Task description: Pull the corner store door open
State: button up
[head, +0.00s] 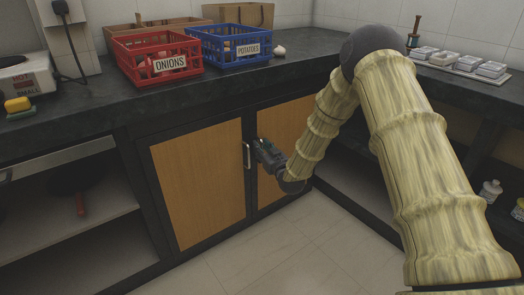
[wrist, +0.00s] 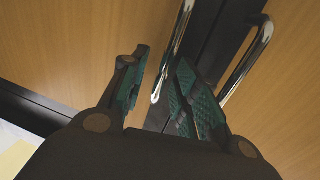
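Two wood-panelled cupboard doors stand side by side under the counter, the left door (head: 197,185) and the right door (head: 285,125), nearer the corner. Both look shut. The left door's upright metal handle (head: 246,155) shows just left of my gripper (head: 260,150). In the wrist view my gripper (wrist: 163,62) is open, fingers apart. One chrome bar handle (wrist: 176,45) shows in the gap between the fingers; I cannot tell if it touches them. A second handle (wrist: 248,60) is to the right, outside the right finger. The right door's handle is hidden in the head view.
The dark countertop (head: 85,110) carries a red onions crate (head: 157,57) and a blue potatoes crate (head: 235,45). Open shelves (head: 75,215) lie to the left and more shelves run under the right counter. The tiled floor (head: 275,255) before the doors is clear.

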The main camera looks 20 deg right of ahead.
jog(key=shift+w, duration=0.15)
jog(key=shift+c, duration=0.3)
grip_shut()
